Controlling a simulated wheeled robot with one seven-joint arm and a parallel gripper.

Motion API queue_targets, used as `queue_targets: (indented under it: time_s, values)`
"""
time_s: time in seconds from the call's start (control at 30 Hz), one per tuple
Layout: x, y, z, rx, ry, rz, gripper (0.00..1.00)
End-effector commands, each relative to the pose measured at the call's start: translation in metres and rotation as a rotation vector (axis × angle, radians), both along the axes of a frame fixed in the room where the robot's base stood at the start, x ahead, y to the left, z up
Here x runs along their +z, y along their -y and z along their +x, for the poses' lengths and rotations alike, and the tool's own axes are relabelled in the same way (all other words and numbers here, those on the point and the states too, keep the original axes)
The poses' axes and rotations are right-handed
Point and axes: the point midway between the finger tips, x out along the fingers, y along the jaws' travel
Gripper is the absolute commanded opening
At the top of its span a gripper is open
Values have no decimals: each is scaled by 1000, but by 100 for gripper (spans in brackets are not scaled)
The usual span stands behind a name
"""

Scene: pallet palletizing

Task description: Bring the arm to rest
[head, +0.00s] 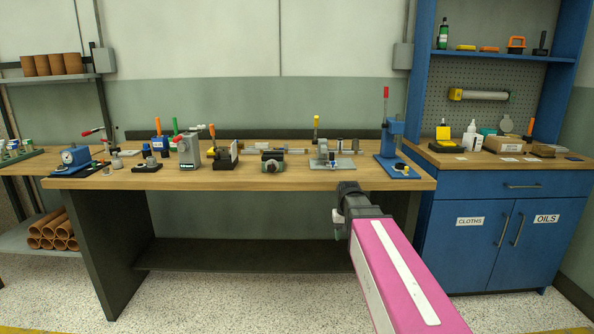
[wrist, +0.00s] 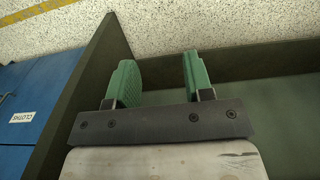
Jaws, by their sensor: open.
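My gripper (wrist: 160,72) is open in the wrist view, with its two green fingers spread apart and nothing between them. In the head view my gripper (head: 338,222) shows small and dark at the end of my pink arm, before the front edge of the workbench (head: 240,179) near its right end. Its fingers are partly hidden there by the wrist. My arm reaches in from the lower right, and no object hangs from it.
Several tools and fixtures line the bench, including a blue press (head: 390,140) at its right end. A blue cabinet (head: 480,255) stands to the right; it also shows in the wrist view (wrist: 35,100). Shelves with brown tubes (head: 52,65) are at left. The floor (head: 230,300) before the bench is clear.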

Motion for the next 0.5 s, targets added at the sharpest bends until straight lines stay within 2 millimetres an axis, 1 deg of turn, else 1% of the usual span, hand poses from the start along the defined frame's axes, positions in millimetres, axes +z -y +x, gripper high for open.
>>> queue_targets:
  time_s: [0.03,0.2,0.4,0.5]
  values:
    - [-18,2,-16,0,-5,0,47]
    - [-66,7,-52,0,-3,0,47]
    - [-114,12,-95,-1,-1,0,47]
    - [-132,13,-113,-1,-1,0,47]
